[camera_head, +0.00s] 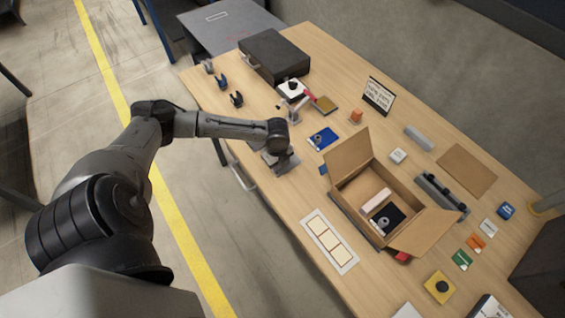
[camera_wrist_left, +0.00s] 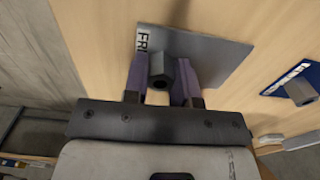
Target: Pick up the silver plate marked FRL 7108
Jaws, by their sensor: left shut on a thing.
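The silver plate (camera_wrist_left: 215,58) shows in the left wrist view, with dark "FRL" letters on a white label at its left edge; the rest of the marking is hidden. A grey hex knob stands on the plate. My left gripper (camera_wrist_left: 160,78) is shut on the knob, one finger on each side. In the head view the left gripper (camera_head: 276,154) is at the table's left front edge, over the plate (camera_head: 290,165). I cannot tell whether the plate touches the table. The right gripper is not in view.
A blue plate with a knob (camera_head: 323,138) lies close by to the right. An open cardboard box (camera_head: 348,150) stands mid-table. A white tray with cream squares (camera_head: 330,241) lies near the front edge. A black case (camera_head: 274,55) is at the back left.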

